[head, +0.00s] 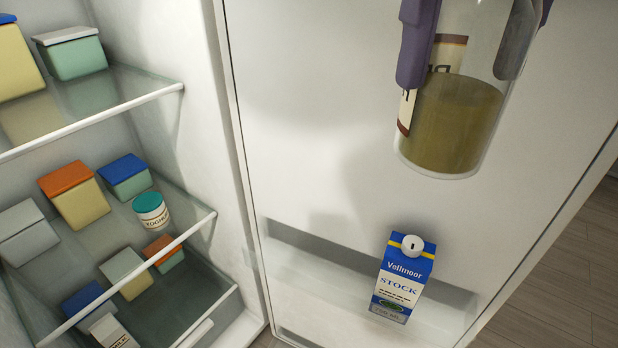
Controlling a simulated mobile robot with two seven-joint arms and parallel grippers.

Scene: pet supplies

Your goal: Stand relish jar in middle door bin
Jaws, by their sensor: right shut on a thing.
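The relish jar (452,130) is clear, with a greenish-brown filling and a partly seen label. It hangs roughly upright in front of the white fridge door (310,130), at the upper right. My right gripper (458,78) has purple fingers, one on each side of the jar, and is shut on it. The jar's top is cut off by the picture edge. Below it, a door bin (310,268) runs across the door; I cannot tell for sure that it is the middle one. My left gripper is not in view.
A blue and white stock carton (400,285) stands in the bin's right part; the bin's left part is clear. Fridge shelves (105,190) at left hold several lidded boxes and a yoghurt tub (151,211). Wooden floor (570,270) shows beyond the door's right edge.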

